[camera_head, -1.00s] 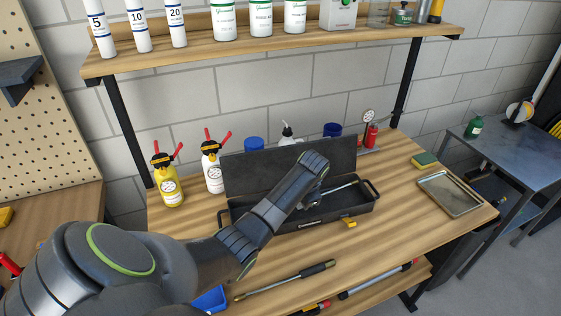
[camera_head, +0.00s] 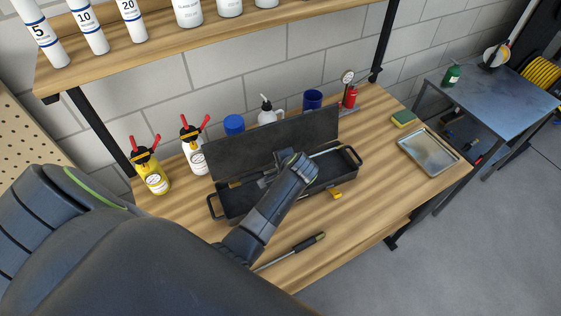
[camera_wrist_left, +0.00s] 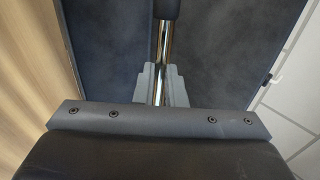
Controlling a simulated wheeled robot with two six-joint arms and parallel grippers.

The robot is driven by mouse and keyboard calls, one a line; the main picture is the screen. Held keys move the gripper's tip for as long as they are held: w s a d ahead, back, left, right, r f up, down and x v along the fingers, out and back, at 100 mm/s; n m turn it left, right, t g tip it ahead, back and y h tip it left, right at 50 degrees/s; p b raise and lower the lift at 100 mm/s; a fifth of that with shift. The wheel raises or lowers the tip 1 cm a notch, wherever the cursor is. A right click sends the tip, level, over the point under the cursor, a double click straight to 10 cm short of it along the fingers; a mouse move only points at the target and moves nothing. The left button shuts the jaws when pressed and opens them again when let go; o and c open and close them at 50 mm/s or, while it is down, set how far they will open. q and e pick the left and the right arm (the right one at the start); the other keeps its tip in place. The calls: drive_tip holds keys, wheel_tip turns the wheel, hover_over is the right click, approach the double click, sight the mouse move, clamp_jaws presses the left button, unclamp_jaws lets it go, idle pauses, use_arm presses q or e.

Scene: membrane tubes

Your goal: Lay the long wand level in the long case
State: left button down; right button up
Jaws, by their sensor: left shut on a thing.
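The long case (camera_head: 335,182) is a dark open box with its lid raised against the back, on the wooden bench. My left gripper (camera_head: 265,182) is inside the case outline, partly hidden by my wrist. In the left wrist view the gripper (camera_wrist_left: 161,85) is shut on a chrome rod, the wand (camera_wrist_left: 168,40), with a dark grip at the top. In the head view the wand's silver part (camera_head: 328,152) shows right of my wrist, along the case. Whether it touches the case floor is unclear. My right gripper is out of view.
Another rod with a dark handle (camera_head: 310,241) lies on the bench before the case. A yellow bottle (camera_head: 153,176) and white bottle (camera_head: 195,157) stand left. A metal tray (camera_head: 428,152) and sponge (camera_head: 403,118) lie right. A yellow piece (camera_head: 336,194) is at the case front.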

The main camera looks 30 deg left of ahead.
use_arm(q)
drive_tip(key=f+b, duration=0.4)
drive_tip(key=shift+a+f, duration=0.2)
drive_tip(key=shift+f+b, duration=1.5)
drive_tip(key=shift+f, duration=1.3)
drive_tip(key=c, duration=1.5)
unclamp_jaws()
drive_tip(key=shift+o, duration=0.5)
drive_tip(key=shift+f, duration=0.1)
drive_tip(key=shift+d, duration=0.1)
